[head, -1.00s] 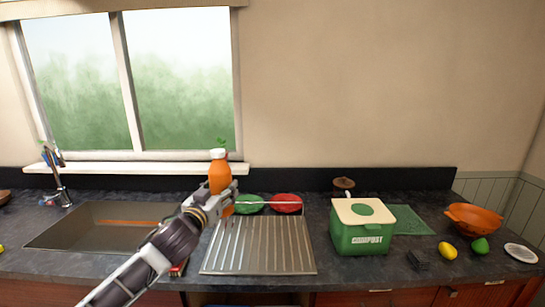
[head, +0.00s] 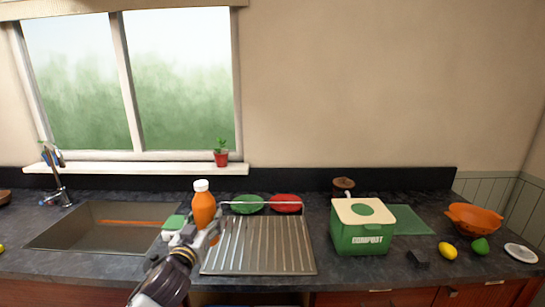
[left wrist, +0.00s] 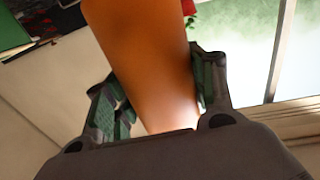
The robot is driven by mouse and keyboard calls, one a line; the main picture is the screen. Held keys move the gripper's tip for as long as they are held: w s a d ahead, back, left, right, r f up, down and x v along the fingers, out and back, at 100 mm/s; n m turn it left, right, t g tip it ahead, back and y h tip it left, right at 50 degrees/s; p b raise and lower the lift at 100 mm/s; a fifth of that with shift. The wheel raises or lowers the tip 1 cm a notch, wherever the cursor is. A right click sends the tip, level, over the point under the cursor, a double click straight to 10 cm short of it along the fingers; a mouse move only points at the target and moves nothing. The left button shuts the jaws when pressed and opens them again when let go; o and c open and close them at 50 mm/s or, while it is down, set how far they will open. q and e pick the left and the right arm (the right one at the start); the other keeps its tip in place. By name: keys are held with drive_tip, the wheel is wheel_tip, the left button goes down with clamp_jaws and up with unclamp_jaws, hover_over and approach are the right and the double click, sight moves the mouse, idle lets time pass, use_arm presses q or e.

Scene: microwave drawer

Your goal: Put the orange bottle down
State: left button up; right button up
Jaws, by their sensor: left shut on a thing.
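The orange bottle (head: 204,210) with a white cap is upright in the head view, at the left edge of the metal drying rack. My left gripper (head: 206,236) is shut on its lower part. The left wrist view shows the orange bottle (left wrist: 145,60) between the fingers of the left gripper (left wrist: 155,105). The bottle's base is hidden by the gripper, so I cannot tell whether it touches the counter. My right gripper is in neither view.
A ribbed drainboard (head: 258,248) lies to the right, with green (head: 247,204) and red (head: 286,203) dishes behind it. The sink (head: 75,232) is on the left. A green compost bin (head: 361,238) stands further right. A potted plant (head: 221,157) sits on the windowsill.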

use_arm(q)
drive_tip(key=s+a+f, duration=0.1)
drive_tip(key=s+f, duration=0.3)
drive_tip(key=f, duration=0.5)
drive_tip(key=s+a+f+n+y, duration=0.1)
drive_tip(key=s+f, duration=0.3)
drive_tip(key=f, duration=0.6)
drive_tip(key=shift+s+y, duration=0.3)
drive_tip(key=shift+w+a+r, duration=0.1)
drive_tip(key=shift+r, duration=0.05)
